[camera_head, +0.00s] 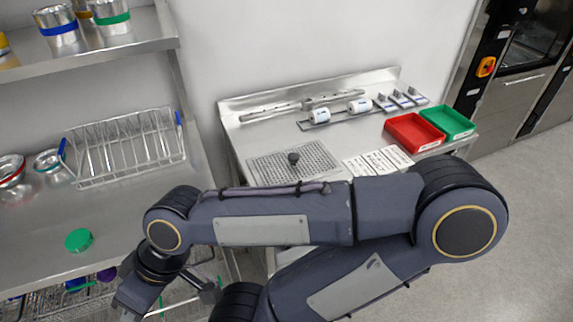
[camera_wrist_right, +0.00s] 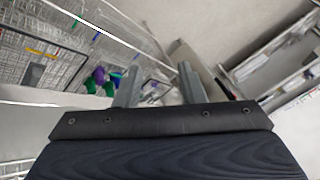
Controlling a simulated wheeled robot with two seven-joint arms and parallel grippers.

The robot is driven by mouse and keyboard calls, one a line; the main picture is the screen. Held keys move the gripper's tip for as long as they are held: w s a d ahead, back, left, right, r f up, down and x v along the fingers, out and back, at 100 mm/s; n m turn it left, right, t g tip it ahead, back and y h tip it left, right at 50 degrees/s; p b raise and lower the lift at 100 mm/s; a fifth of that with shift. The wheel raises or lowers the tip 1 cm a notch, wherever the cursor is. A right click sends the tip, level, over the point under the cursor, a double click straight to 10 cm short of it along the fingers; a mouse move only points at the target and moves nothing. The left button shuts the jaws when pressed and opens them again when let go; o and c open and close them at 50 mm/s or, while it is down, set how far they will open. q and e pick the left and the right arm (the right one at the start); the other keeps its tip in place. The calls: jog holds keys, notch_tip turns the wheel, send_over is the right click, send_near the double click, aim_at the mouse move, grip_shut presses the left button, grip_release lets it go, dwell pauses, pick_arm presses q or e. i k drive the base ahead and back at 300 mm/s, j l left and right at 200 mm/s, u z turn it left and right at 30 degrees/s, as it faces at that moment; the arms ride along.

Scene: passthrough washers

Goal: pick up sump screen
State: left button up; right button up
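The sump screen appears to be the perforated metal plate (camera_head: 268,168) with a dark knob (camera_head: 294,158), lying flat on the steel counter in the middle of the head view. My right forearm passes in front of the counter's near part, just below the plate. My right gripper (camera_wrist_right: 157,72) is open and empty in the right wrist view, its two fingers apart. In the head view it hangs at the lower left, well away from the plate, partly cut off by the frame edge. My left gripper is not in view.
A red bin (camera_head: 413,133) and a green bin (camera_head: 449,122) stand at the counter's right. White cards (camera_head: 378,162) lie beside the plate. A wire rack (camera_head: 126,150) and a green lid (camera_head: 78,240) sit on the left shelf. Wire baskets (camera_wrist_right: 42,58) hang near my right gripper.

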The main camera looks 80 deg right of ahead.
aim_at(310, 160)
jog(key=z, duration=2.95)
jog(key=i+l+u, duration=0.45)
jog(key=u, duration=0.3)
jog(key=i+l+u, duration=0.1)
jog(key=l+u, duration=0.25)
jog(key=i+l+u, duration=0.1)
jog(key=l+u, duration=0.3)
jog(key=l, duration=0.1)
